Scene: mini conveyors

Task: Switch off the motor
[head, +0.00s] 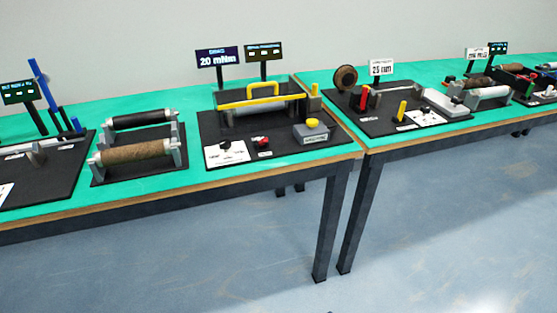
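No single part is clearly marked as the motor or its switch. On the middle black board (224,130), a yellow handle-like guard (249,94) spans a roller unit. At its front are a black knob (226,146) on a white plate, a small red control (262,142) and a grey box (318,136) with a yellow button (312,123). A blue sign (217,57) reading about 20 mNm stands behind. Whether the controls are on or off cannot be told. Neither of my grippers shows in the head view.
The green tables (330,151) meet at a narrow gap, with open blue floor (180,260) in front. A board with a brown roller (136,153) and a black roller (141,118) is left of the middle one. Another board (380,126) with a 25 mm sign stands right.

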